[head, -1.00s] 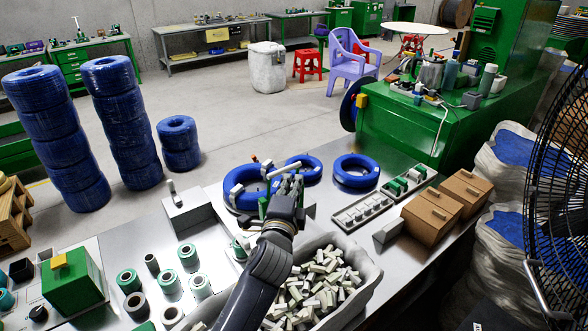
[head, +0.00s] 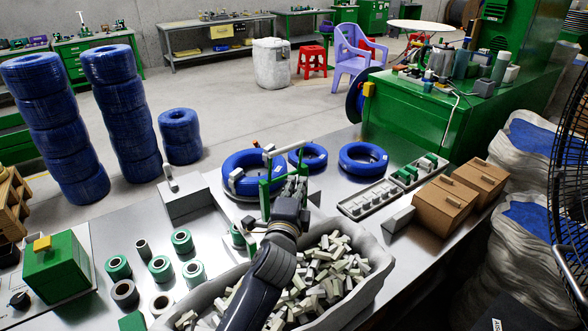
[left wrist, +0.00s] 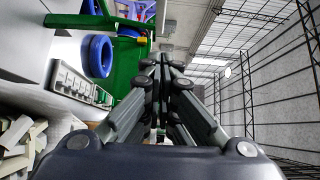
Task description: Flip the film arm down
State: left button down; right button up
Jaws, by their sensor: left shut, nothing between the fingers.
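The film arm (head: 287,150) is a pale grey-white bar carried on a thin green frame (head: 265,195), and it stands raised above the steel table. My left gripper (head: 294,183) is shut and empty, just right of the green frame and below the bar. In the head view it overlaps part of the frame, and I cannot tell whether it touches it. In the left wrist view the left fingers (left wrist: 162,75) lie together with nothing between them. My right gripper is not in view.
A bin of pale blocks (head: 340,265) lies under my left arm. Blue cable coils (head: 363,158) and a grey tray (head: 365,200) are behind and right. Brown boxes (head: 440,208) stand further right. Several green-and-dark spools (head: 160,268) and a grey box (head: 186,200) are left.

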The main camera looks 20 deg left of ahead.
pick_arm(q)
jog(key=p, duration=0.1)
send_near(297, 147)
jog(key=w+d, duration=0.2)
jog(key=d, duration=0.1)
jog(key=shift+w+a+f+p, duration=0.1)
jog(key=shift+w+a+p, duration=0.15)
jog(key=shift+w+a, duration=0.5)
jog(key=shift+w+a+f+p, duration=0.1)
jog(key=shift+w+a+p, duration=0.25)
jog(key=shift+a, duration=0.65)
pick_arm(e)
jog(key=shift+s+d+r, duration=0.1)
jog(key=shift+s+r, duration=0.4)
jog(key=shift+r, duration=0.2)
pick_arm(q)
jog(key=shift+w, duration=0.1)
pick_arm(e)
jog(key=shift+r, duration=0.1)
